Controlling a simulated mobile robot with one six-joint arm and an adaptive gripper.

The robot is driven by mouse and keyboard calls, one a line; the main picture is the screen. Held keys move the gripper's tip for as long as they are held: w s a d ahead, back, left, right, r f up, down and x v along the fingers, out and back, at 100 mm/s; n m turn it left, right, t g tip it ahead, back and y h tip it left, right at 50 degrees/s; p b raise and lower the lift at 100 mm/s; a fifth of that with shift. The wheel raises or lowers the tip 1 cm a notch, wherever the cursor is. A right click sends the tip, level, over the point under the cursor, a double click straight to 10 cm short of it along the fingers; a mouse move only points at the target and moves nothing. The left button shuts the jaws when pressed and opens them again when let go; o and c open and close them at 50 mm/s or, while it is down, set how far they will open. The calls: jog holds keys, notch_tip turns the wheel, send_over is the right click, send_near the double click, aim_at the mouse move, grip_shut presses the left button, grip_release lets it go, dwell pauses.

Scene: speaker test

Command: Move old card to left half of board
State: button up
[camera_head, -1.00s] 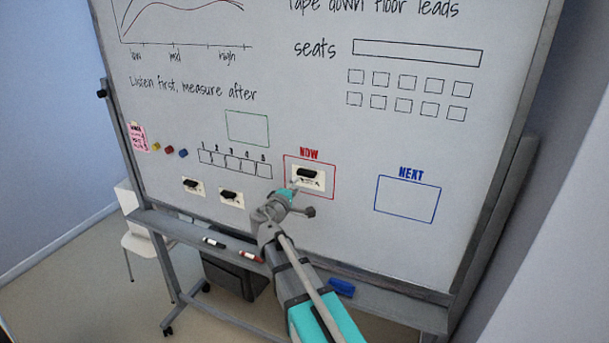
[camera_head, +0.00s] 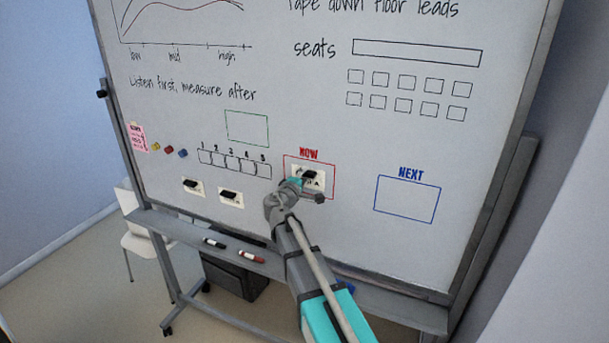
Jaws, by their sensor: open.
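A white card with a black grip (camera_head: 309,174) is on the whiteboard (camera_head: 330,235) inside the red box marked NOW. My gripper (camera_head: 306,186) is open in front of this card's lower part and hides some of it. I cannot tell whether it touches the card. Two similar cards are on the left half of the board, one card (camera_head: 190,188) at the left and another card (camera_head: 229,199) just right of it. Their print is too small to read.
An empty blue box marked NEXT (camera_head: 407,199) is at the right. Colored magnets (camera_head: 169,150) and a pink note (camera_head: 137,138) are at the far left. The marker tray (camera_head: 200,233) holds a black marker (camera_head: 213,242) and a red marker (camera_head: 251,257).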

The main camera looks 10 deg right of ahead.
grip_shut()
dwell(0.4)
